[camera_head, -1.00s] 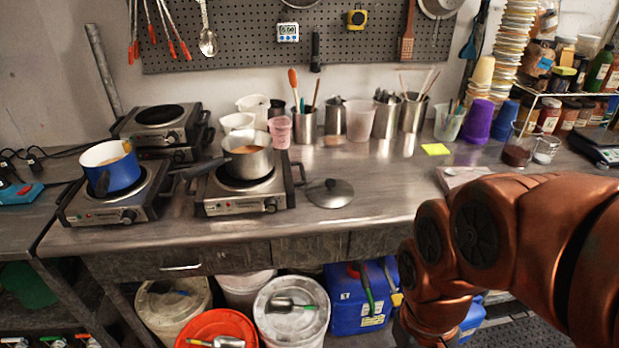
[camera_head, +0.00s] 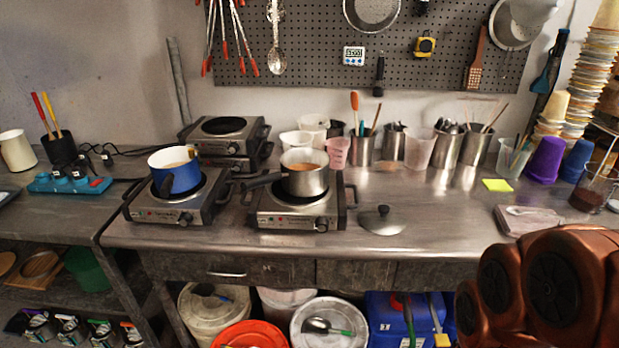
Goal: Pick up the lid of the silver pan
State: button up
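The silver pan (camera_head: 305,183) stands on a hot plate (camera_head: 296,214) on the metal counter, with orange-brown liquid inside and its dark handle pointing left. A round grey lid (camera_head: 382,222) with a dark knob on top lies flat on the counter, right of that hot plate and near the front edge. It is apart from the pan. My copper-coloured arm shows at the lower right, right of the lid and nearer to me. My gripper is outside the picture.
A blue pan (camera_head: 174,172) stands on another hot plate (camera_head: 178,203) to the left. Metal cups (camera_head: 446,149) with tools line the back. A yellow note (camera_head: 497,185) and a board (camera_head: 528,219) lie to the right. The counter between lid and board is clear.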

aim_at(379, 219)
jog(key=z, duration=1.6)
jog(key=i, duration=0.85)
jog(key=u, duration=3)
